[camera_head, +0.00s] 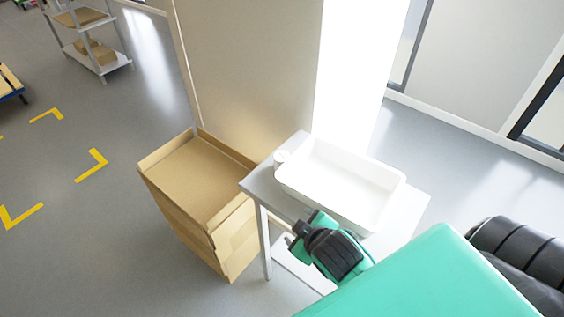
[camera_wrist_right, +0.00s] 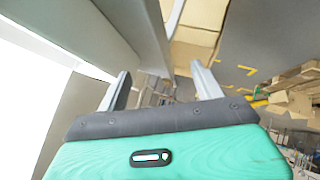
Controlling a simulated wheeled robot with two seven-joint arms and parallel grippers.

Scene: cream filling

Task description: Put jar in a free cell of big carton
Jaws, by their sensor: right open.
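My left gripper is out of view.
The white tray (camera_head: 375,219) takes up much of the table top and looks empty. A tall beige panel (camera_head: 250,75) stands behind the carton. A shelf rack (camera_head: 101,62) holds cardboard at the far left. Floor left of the carton is clear, with yellow marks (camera_head: 95,165).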

